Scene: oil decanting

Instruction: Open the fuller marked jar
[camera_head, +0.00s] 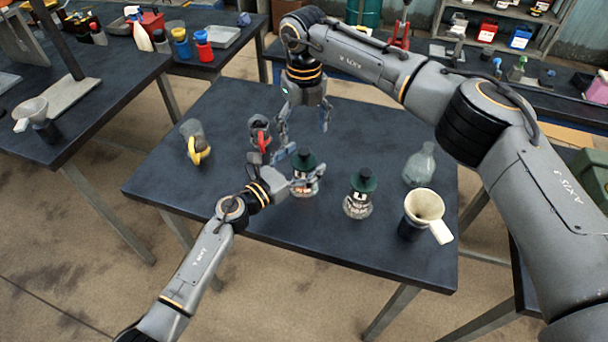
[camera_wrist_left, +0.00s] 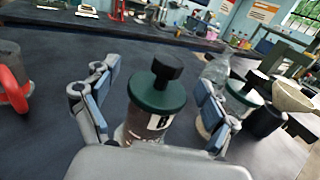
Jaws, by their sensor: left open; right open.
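Two marked jars with dark green lids and black knobs stand upright on the dark table. The left jar (camera_head: 303,160) looks dark inside up near its lid; it also shows in the left wrist view (camera_wrist_left: 156,100). The right jar (camera_head: 361,182) has a clear body with a dark label, and its lid is on. My left gripper (camera_head: 302,170) is open, with its fingers on either side of the left jar; in the wrist view gaps show between fingers and lid. My right gripper (camera_head: 304,118) is open and empty, pointing down behind the left jar.
A red-handled container (camera_head: 260,133) stands left of the jars, a yellow-handled one (camera_head: 194,140) farther left. A clear glass bottle (camera_head: 419,166) and a cream funnel (camera_head: 425,205) on a black holder stand at right. The table's front left is clear.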

